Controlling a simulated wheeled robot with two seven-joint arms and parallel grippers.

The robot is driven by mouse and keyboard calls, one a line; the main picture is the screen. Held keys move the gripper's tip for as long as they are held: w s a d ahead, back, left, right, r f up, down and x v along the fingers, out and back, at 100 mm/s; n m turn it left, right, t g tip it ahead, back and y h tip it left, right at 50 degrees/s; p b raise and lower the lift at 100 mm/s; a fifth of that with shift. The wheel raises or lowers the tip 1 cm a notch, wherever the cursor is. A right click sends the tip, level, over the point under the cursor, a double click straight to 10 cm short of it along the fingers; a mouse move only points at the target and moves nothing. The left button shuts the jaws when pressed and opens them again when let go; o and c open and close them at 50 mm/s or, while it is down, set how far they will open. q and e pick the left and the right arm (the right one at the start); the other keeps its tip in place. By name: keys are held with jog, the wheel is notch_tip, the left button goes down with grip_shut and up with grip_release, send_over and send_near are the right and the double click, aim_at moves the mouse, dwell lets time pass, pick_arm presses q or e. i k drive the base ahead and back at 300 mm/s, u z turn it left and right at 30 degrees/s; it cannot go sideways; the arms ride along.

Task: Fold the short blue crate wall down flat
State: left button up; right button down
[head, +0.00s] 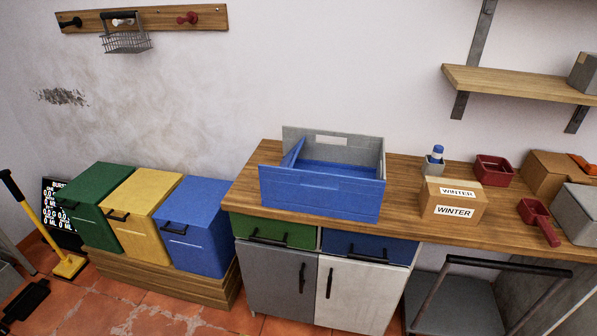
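The crate (320,192) stands on the wooden counter, with a long blue front wall and a blue floor (335,168). Its back wall (350,146) is grey with a light handle slot and stands upright. The right end wall also looks grey and upright. The short blue wall (293,153) is at the left end; it appears tilted inward over the floor, neither upright nor flat. Its lower part is hidden behind the front wall. Neither of my grippers is in view.
On the counter (400,170), right of the crate, are a cardboard box labelled WINTER (452,203), a grey cup with a blue-topped item (435,162) and red containers (494,170). Green, yellow and blue bins (195,225) stand lower left. A shelf (515,85) hangs upper right.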

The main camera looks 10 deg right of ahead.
aim_at(285, 162)
jog(key=u, duration=1.4)
jog(key=i, duration=1)
jog(key=z, duration=0.75)
jog(key=i, duration=0.75)
jog(key=z, duration=0.8)
